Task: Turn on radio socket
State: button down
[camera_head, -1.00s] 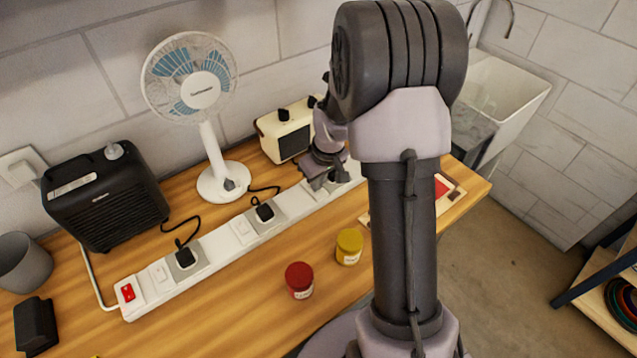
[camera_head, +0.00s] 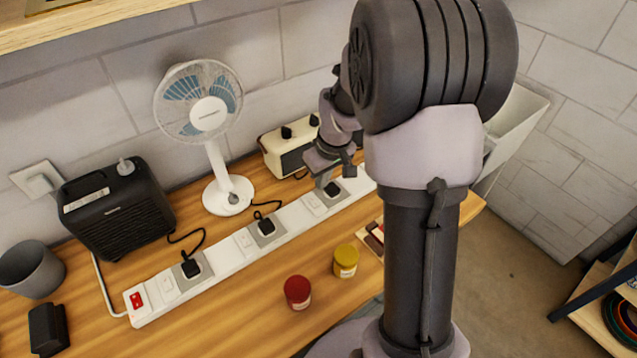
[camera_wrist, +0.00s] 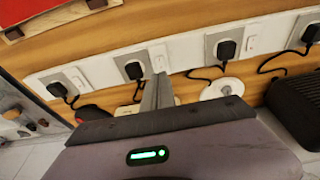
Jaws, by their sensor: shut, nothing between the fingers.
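A long white power strip (camera_head: 222,260) lies along the bench. The cream radio (camera_head: 287,148) stands behind its right part. A black plug (camera_head: 332,189) sits in the socket in front of the radio, with a white rocker switch (camera_head: 313,201) just left of it; that switch also shows in the wrist view (camera_wrist: 158,57). I cannot tell the rocker's position. My gripper (camera_head: 322,178) is shut and empty, above the strip by this socket.
The fan (camera_head: 225,195) and black heater (camera_head: 115,210) stand behind the strip, with plugs and cords along it. A red main switch (camera_head: 137,299) is at its left end. A red jar (camera_head: 297,291) and yellow jar (camera_head: 346,261) stand in front. A shelf edge (camera_head: 90,27) crosses the top left.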

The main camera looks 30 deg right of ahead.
jog(key=v, duration=0.2)
jog(key=s+v, duration=0.1)
jog(key=shift+r, duration=0.3)
jog(key=shift+d, duration=0.1)
jog(key=s+a+r+m+t+y+b, duration=0.1)
jog(key=s+a+r+m+t+b, duration=0.2)
jog(key=s+a+b, duration=0.7)
jog(key=s+a+r+m, duration=0.1)
jog(key=s+a+m, duration=0.1)
jog(key=s+a, duration=0.6)
jog(key=shift+s+a+m+y, duration=0.35)
jog(key=shift+s+m+y, duration=0.05)
jog(key=shift+s, duration=0.65)
jog(key=shift+r, duration=0.15)
